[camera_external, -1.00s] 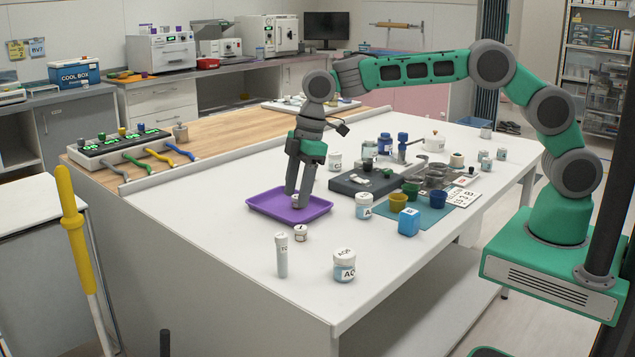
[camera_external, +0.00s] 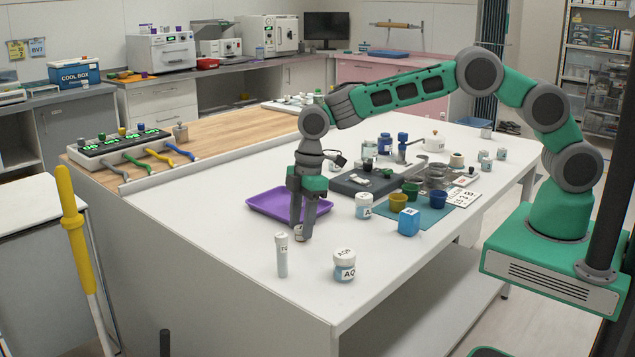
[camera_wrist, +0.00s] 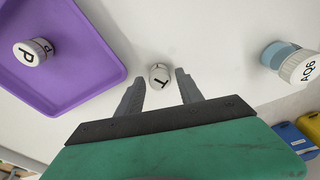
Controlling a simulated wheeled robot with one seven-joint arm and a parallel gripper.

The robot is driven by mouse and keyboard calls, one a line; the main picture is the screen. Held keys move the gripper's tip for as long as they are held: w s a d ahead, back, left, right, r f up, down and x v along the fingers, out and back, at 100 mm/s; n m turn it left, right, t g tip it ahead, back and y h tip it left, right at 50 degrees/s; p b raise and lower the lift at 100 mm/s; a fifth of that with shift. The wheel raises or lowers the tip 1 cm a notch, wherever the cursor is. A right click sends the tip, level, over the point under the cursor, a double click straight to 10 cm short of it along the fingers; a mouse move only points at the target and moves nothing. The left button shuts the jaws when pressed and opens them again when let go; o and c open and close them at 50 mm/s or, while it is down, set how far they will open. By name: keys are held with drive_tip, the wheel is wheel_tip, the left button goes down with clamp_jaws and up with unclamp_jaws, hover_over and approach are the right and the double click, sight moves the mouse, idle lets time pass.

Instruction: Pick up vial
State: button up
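A small white-capped vial (camera_wrist: 159,76) marked with a "T" stands on the white table, just between my fingertips in the wrist view. A gap shows on both sides of it, and it is not gripped. In the external view, my gripper (camera_external: 302,229) points down over this vial, beside the tray's front right corner, and the fingers partly hide it. My gripper is open and empty. A taller, slim tube (camera_external: 282,255) with a white cap stands upright to the front left of my gripper.
A purple tray (camera_wrist: 85,88) lies left of my gripper with a white-capped jar (camera_wrist: 33,51) in it. A labelled jar (camera_external: 344,265) stands front right; another (camera_external: 364,206) stands farther back. A blue cube (camera_external: 408,222) and cups are to the right. The front left table is clear.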

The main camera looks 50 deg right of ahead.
clamp_jaws()
drive_tip(key=shift+r, duration=0.1)
idle(0.4)
